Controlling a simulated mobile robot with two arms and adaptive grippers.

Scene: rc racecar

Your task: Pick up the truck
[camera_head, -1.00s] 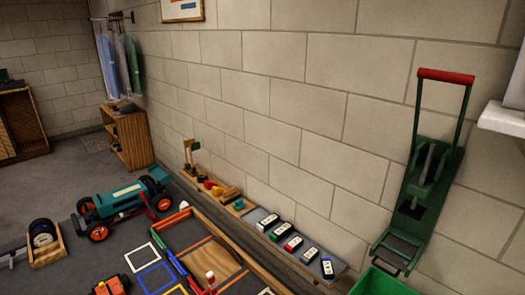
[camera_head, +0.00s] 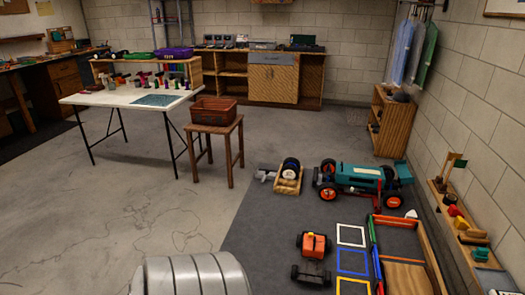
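No thing here is plainly marked as the truck. A small orange vehicle with dark wheels (camera_head: 314,244) stands on the dark mat in the lower middle right. A low dark grey wheeled vehicle (camera_head: 311,274) is just in front of it, near the bottom edge. A larger teal race car with orange-hubbed wheels (camera_head: 358,177) stands farther back on the mat, with a red support at its side. Neither of my grippers is in view.
White, blue and yellow square outlines (camera_head: 352,234) lie right of the small vehicles, beside a wooden-edged tray (camera_head: 432,262). A wheel rack (camera_head: 289,178), stool with red crate (camera_head: 213,108) and white table (camera_head: 120,97) stand behind. The left floor is mostly clear.

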